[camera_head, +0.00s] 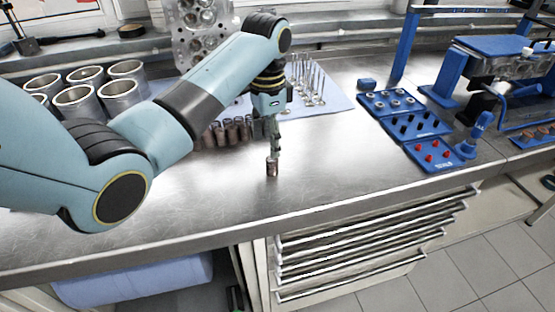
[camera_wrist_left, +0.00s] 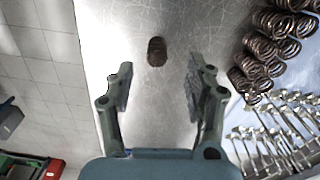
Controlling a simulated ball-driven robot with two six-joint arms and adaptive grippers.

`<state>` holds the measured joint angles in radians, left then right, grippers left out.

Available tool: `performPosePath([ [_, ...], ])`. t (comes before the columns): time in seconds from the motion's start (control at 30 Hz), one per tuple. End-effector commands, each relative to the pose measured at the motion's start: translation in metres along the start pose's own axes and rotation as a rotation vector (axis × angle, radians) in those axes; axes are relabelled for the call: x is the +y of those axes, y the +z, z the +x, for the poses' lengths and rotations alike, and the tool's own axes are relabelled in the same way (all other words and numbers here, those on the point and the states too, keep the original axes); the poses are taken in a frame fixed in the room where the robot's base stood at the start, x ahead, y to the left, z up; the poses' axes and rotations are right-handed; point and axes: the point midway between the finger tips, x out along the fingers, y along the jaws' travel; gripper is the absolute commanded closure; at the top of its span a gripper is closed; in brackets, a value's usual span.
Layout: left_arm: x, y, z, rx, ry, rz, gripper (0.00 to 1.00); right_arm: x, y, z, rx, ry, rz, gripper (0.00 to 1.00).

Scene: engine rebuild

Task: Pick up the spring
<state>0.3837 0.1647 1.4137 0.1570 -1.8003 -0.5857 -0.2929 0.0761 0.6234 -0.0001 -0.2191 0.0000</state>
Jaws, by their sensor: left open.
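A single copper-brown spring (camera_head: 272,167) stands on the bare metal bench near its front edge. It also shows in the left wrist view (camera_wrist_left: 157,51), lying ahead of the jaws and in line with the gap between them. My left gripper (camera_head: 274,146) points down just above the spring in the head view; whether it touches cannot be told there. In the left wrist view the left gripper (camera_wrist_left: 158,88) is open and empty, with a wide gap between its fingers. My right gripper is in neither view.
More springs (camera_wrist_left: 258,62) stand in a group behind the gripper, beside several valves (camera_head: 308,80). Metal cylinders (camera_head: 87,101) stand at the left. Blue trays (camera_head: 401,124) of small parts lie at the right. The bench front is clear around the single spring.

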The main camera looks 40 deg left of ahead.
Motion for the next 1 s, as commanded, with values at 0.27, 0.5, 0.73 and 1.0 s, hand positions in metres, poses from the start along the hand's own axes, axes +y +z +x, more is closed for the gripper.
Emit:
performPosePath([
  [0.27,0.001,-0.002,0.030,0.001,0.001,0.000,0.46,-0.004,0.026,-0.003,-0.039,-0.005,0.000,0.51],
  [0.5,0.003,-0.008,0.065,-0.001,0.001,-0.001,0.46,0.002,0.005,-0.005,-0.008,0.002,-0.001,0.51],
  [0.73,0.003,-0.009,0.079,0.002,-0.001,-0.001,0.46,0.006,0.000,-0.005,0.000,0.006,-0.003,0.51],
  [1.0,0.003,-0.009,0.078,0.001,-0.001,-0.001,0.64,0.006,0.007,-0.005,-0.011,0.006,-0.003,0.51],
])
